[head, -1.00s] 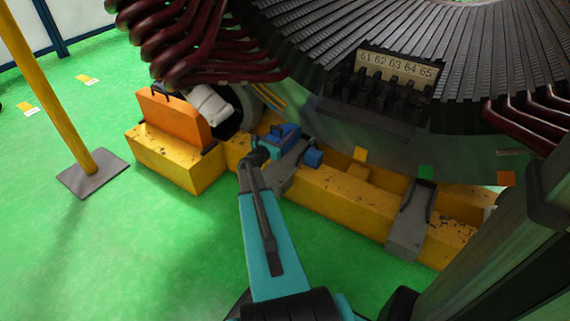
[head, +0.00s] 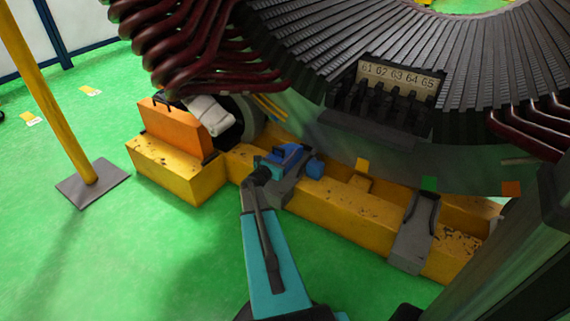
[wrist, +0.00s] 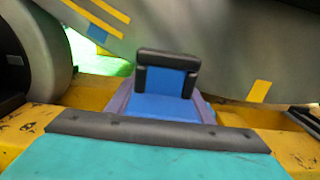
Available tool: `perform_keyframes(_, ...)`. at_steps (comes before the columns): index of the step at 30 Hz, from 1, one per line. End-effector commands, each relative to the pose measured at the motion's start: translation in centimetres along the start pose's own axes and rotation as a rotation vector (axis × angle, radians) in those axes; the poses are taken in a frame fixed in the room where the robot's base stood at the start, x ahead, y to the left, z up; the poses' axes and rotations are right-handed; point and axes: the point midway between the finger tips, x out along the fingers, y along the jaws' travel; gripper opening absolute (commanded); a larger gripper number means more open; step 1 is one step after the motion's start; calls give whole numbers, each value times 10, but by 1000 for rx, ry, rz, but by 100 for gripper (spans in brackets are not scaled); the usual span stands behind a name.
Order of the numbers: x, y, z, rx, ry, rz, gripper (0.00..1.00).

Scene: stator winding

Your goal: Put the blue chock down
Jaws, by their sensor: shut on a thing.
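The blue chock (head: 288,152) is at the yellow beam (head: 330,203), below the large ring, in the head view. My gripper (head: 264,172) is at its near left side, shut on it; the fingertips are hard to make out. The chock sits at a grey bracket (head: 284,190); I cannot tell whether it rests on it. In the wrist view the chock's blue face (wrist: 160,106) is straight ahead, with a black upright frame on it and grey-purple sides around it. The chock's underside is hidden.
An orange case (head: 172,128) stands on the yellow block at left. A small blue piece (head: 314,168) is just right of the chock. Another grey bracket (head: 412,240) crosses the beam at right. The ring (head: 345,132) hangs close above. Green floor (head: 120,260) is free at left.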

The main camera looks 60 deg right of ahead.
Motion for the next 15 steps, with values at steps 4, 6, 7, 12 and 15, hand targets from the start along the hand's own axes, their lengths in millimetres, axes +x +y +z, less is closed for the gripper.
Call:
perform_keyframes(4,0,0,2,0,-3,-1,20)
perform_keyframes(6,0,0,2,0,-3,0,20)
perform_keyframes(7,0,0,2,0,-3,0,20)
perform_keyframes(12,0,0,-8,-2,-2,0,20)
perform_keyframes(15,0,0,-21,-2,-2,0,20)
